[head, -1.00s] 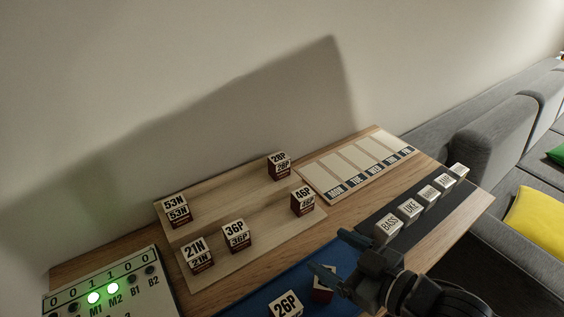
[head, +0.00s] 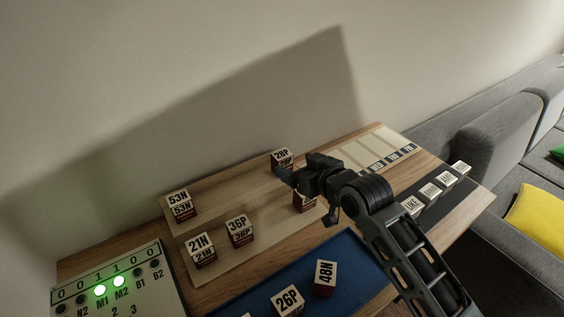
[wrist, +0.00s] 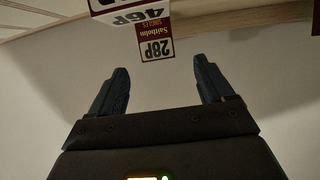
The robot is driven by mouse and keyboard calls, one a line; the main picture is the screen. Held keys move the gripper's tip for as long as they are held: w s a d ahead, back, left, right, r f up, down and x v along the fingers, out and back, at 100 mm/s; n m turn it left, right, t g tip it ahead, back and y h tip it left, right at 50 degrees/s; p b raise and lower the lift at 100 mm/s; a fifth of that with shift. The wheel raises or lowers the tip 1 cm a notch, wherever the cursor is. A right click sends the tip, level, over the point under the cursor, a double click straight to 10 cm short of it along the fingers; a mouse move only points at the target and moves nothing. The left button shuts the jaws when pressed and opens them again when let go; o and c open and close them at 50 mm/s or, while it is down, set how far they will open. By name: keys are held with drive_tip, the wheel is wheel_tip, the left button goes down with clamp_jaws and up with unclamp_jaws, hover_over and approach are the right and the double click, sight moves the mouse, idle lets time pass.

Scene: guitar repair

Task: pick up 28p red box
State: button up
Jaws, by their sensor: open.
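The 28P box (head: 282,156), dark red with a white label, stands at the back right of the light wooden board. Its lower part is partly hidden by my gripper in the head view. My gripper (wrist: 160,68) is open and empty. In the wrist view the picture is upside down, and the 28P box (wrist: 155,48) shows beyond the fingertips, roughly between them, with a gap. In the head view my gripper hangs over the board's right side, just in front of the 28P box and above the 46P box (head: 301,203).
The 46P box also shows close to the 28P box in the wrist view (wrist: 122,14). The 53N (head: 180,205), 36P (head: 240,231) and 21N (head: 201,251) boxes stand further left. A blue mat (head: 255,293) holds 48N (head: 325,278) and 26P (head: 288,301). The wall is behind.

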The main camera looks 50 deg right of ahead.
sight(286, 162)
drive_tip(key=x, duration=0.3)
drive_tip(key=p+x, duration=0.1)
drive_tip(key=x, duration=0.3)
drive_tip(key=shift+d+f, duration=0.15)
drive_tip(key=shift+f, duration=0.3)
drive_tip(key=shift+s, duration=0.1)
drive_tip(key=c, duration=1.1)
drive_tip(key=shift+r, duration=0.1)
